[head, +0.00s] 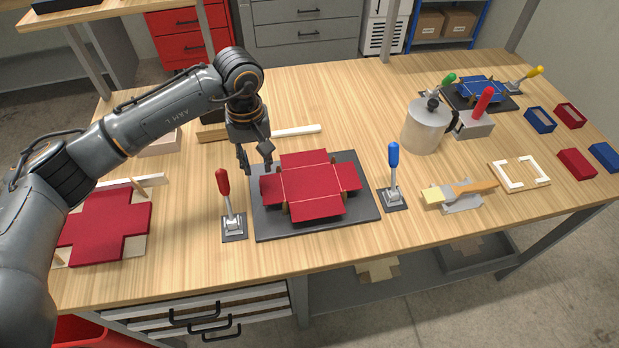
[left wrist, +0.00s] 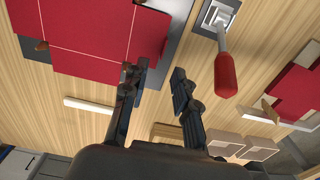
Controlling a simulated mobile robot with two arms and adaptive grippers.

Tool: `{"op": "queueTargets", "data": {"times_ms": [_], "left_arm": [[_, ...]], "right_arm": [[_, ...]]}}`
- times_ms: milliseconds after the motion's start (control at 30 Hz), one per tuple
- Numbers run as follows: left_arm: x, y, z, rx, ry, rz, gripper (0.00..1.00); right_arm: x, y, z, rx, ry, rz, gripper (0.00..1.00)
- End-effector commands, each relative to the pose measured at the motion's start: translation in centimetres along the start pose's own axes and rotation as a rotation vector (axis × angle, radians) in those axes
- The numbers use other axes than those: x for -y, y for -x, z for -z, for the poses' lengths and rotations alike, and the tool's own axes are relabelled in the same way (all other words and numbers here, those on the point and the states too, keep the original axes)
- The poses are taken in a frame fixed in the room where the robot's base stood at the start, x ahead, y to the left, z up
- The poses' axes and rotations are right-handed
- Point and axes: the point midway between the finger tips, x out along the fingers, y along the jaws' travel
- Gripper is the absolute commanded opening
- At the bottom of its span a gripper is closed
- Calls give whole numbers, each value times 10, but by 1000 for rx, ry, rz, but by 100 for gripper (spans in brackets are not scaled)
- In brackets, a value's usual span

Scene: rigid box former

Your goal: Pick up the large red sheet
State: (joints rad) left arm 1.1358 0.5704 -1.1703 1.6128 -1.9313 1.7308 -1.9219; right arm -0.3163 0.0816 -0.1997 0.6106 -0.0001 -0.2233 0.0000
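A large red cross-shaped sheet (head: 312,183) lies on the dark former plate (head: 262,222) at mid-table, with its flaps around a creased centre. Another flat red cross-shaped sheet (head: 105,226) lies at the left of the table; whether it is a single sheet or a stack I cannot tell. My left gripper (head: 256,164) is open and empty, above the back left corner of the former. In the left wrist view its fingers (left wrist: 160,72) are apart, with the former's red sheet (left wrist: 95,40) beside the left finger. My right gripper is not in view.
A red-handled clamp (head: 228,205) stands left of the former and a blue-handled one (head: 393,175) right of it. A grey pot (head: 423,128), a brush (head: 458,192) and a white frame (head: 519,173) stand farther right. A white bar (head: 297,131) lies behind the former.

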Motion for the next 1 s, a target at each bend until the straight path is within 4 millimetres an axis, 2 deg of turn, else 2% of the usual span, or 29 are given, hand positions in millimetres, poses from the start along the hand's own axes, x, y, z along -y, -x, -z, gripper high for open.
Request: {"op": "queueTargets", "data": {"times_ms": [133,267,433,700,833,1000], "left_arm": [[1,-10,0,4,1,2,29],[2,-29,1,5,1,2,29],[2,-50,2,3,0,0,29],[2,-54,3,-1,0,-1,29],[2,-54,3,-1,0,-1,2],[2,-54,3,0,0,-1,0]], "right_arm": [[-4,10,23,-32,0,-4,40],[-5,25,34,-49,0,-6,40],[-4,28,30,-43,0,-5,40],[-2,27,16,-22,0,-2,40],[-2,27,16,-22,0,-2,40],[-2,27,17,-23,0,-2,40]]}}
